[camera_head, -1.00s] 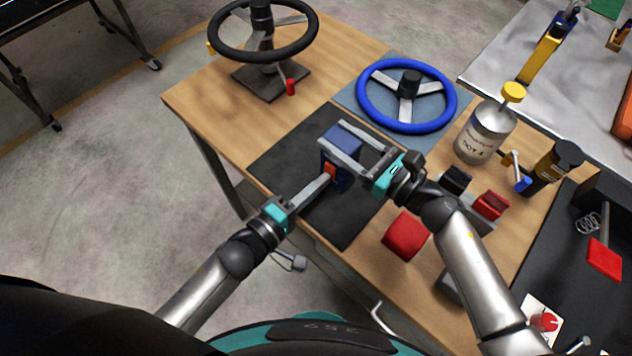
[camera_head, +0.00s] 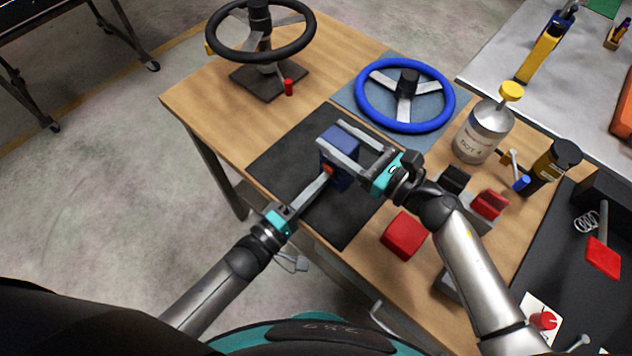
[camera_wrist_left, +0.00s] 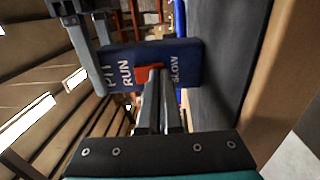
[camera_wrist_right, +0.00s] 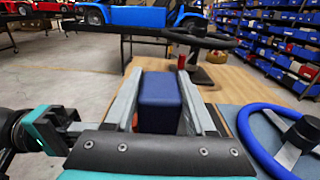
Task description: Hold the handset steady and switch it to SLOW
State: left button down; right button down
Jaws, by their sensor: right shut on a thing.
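The handset is a dark blue box (camera_head: 338,145) held over the black mat. My right gripper (camera_head: 345,146) is shut on it, with a finger along each side, as the right wrist view (camera_wrist_right: 160,101) also shows. The handset's face (camera_wrist_left: 117,66) in the left wrist view carries RUN and SLOW and a partly hidden word at left. An orange-red lever (camera_wrist_left: 144,73) sits between RUN and SLOW.
The black mat (camera_head: 285,150) lies on a wooden table. A black steering wheel (camera_head: 262,50) on a stand and a blue wheel (camera_head: 437,124) are behind. A silver bottle (camera_head: 485,132), a red block (camera_head: 404,236) and a dark bottle (camera_head: 553,168) are on the right.

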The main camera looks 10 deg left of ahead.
jog(key=shift+s+a+f, duration=0.1)
jog(key=shift+s+f, duration=0.05)
jog(key=shift+f, duration=0.1)
pick_arm(q)
jog(key=f+v, duration=0.1)
jog(key=v, duration=1.3)
jog(key=shift+f, duration=0.2)
jog(key=shift+w+d, duration=0.1)
pick_arm(e)
jog(key=c, duration=0.6)
grip_release()
jog(key=o, duration=0.4)
jog(key=shift+r, duration=0.2)
jog(key=shift+o, duration=0.2)
